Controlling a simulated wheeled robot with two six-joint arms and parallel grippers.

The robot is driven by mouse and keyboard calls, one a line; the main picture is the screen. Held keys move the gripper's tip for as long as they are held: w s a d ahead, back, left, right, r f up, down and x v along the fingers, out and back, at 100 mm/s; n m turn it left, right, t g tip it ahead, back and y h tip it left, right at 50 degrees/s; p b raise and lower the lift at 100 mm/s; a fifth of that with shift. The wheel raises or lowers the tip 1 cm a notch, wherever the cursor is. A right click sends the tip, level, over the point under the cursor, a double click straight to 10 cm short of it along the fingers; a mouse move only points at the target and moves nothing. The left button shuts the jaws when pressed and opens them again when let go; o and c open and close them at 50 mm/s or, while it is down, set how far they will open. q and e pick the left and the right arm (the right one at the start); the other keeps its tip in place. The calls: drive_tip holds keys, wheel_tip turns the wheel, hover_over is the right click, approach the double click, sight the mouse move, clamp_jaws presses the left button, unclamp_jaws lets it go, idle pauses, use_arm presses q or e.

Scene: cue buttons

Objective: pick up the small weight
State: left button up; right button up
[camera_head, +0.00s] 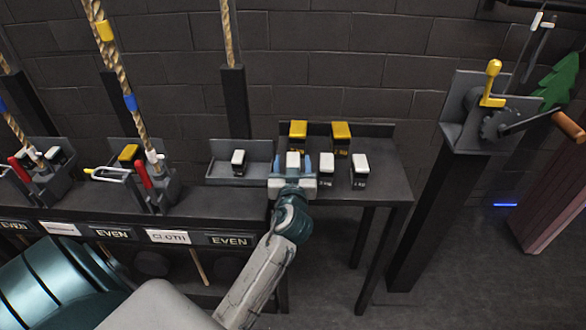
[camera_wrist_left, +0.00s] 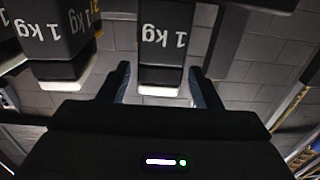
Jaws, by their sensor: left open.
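A small dark weight with a white top (camera_head: 293,158), labelled 1 kg in the left wrist view (camera_wrist_left: 163,42), stands on the dark side table (camera_head: 392,186). My left gripper (camera_head: 292,168) is open, with one finger on each side of this weight in the head view. In the left wrist view, its fingers (camera_wrist_left: 158,88) flank the weight's white end, with small gaps visible. More white-topped weights (camera_head: 325,163) (camera_head: 360,164) stand to the right. Two yellow-topped weights (camera_head: 298,130) (camera_head: 341,132) stand behind. My right gripper is not in view.
A shallow tray with another white-topped weight (camera_head: 238,158) adjoins the table's left side. Ropes and lever boxes (camera_head: 150,178) stand farther left. A crank stand (camera_head: 467,110) with a yellow handle is at the right. A brick wall is behind.

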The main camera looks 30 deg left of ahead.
sight(293, 155)
use_arm(q)
drive_tip(key=shift+p+x, duration=0.35)
drive_tip(key=shift+x, duration=1.4)
clamp_jaws()
drive_tip(key=shift+r, duration=0.1)
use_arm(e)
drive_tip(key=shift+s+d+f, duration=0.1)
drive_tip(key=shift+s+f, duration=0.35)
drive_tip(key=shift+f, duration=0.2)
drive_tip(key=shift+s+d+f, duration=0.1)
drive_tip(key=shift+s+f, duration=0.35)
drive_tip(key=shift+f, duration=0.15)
